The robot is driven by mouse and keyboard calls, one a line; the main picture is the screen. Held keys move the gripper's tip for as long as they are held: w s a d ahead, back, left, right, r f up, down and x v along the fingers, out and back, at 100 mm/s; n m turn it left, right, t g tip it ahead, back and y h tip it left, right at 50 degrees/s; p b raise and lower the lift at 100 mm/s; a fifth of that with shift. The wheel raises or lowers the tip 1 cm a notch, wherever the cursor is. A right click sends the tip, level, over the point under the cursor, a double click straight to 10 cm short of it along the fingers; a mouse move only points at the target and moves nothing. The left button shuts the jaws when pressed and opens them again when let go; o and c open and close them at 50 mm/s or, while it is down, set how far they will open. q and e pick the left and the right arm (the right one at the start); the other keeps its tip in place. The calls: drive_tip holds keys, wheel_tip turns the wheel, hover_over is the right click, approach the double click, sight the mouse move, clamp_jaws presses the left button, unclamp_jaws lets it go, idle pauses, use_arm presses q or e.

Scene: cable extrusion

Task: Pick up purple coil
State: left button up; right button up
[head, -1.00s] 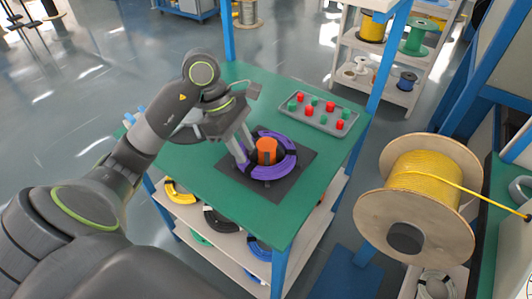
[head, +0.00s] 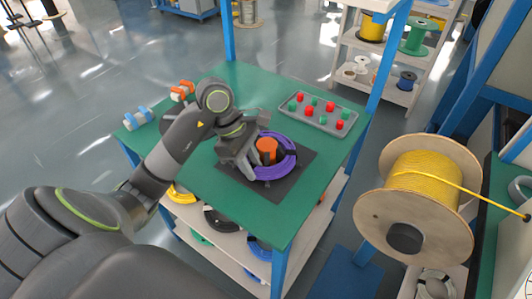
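The purple coil (head: 288,167) lies flat on a dark square mat (head: 291,189) on the green table, around an upright orange post (head: 266,150). My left gripper (head: 251,174) is at the coil's left side, with its fingers low over that part of the ring and hiding it. I cannot tell whether the fingers are open or shut on the coil. My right gripper is not in view.
A grey tray (head: 318,119) of red and green pieces sits at the table's back right. Orange and blue-and-white items lie at the left edge. A large yellow cable spool (head: 430,180) stands to the right. Coils lie on the shelf below.

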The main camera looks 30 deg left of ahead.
use_arm(q)
drive_tip(key=shift+c, duration=1.2)
clamp_jaws()
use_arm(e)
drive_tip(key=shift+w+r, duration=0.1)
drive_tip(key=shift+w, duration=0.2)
